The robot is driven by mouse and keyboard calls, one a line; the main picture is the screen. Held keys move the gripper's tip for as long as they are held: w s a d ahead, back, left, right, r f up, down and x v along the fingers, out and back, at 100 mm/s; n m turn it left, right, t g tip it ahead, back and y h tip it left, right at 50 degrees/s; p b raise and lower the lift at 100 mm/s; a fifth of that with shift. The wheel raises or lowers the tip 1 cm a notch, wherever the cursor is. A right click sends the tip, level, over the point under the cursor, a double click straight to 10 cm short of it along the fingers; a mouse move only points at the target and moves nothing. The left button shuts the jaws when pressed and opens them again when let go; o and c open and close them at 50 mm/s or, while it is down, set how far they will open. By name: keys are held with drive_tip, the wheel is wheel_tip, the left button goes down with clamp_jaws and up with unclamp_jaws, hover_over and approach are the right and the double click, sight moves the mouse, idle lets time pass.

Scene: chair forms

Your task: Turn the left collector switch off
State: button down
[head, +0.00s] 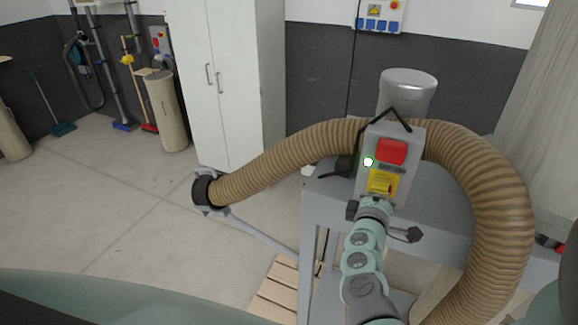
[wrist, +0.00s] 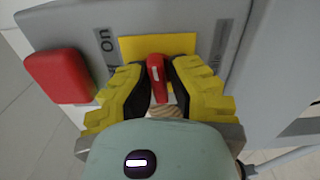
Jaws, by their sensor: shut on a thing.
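The grey switch box (head: 402,135) stands on the grey machine frame, with a red square button (head: 390,151) and a yellow plate (head: 381,182) below it. In the wrist view the red button (wrist: 58,77) is at the left, beside a label reading "On". A small red switch lever (wrist: 158,75) stands over the yellow plate (wrist: 185,43). My gripper (wrist: 160,70) has its yellow-and-black fingers shut on this lever, one on each side. In the head view my gripper (head: 373,205) covers the lower end of the box.
A ribbed brown hose (head: 290,160) loops to both sides of the box. A grey cylinder (head: 408,90) stands behind it. Black cables hang nearby. A white cabinet (head: 225,80) is at the back, and the floor at left (head: 110,210) is clear.

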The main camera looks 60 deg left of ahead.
drive_tip(key=n, duration=0.4)
drive_tip(key=shift+a, duration=0.1)
drive_tip(key=n, duration=0.4)
drive_tip(key=shift+n, duration=0.4)
drive_tip(key=n+p, duration=0.2)
drive_tip(key=n, duration=0.3)
drive_tip(key=shift+n, duration=0.4)
drive_tip(key=shift+f+n, duration=0.15)
drive_tip(key=shift+n, duration=0.85)
drive_tip(key=c, duration=1)
unclamp_jaws()
drive_tip(key=shift+w, duration=0.1)
drive_tip(key=shift+p, duration=0.3)
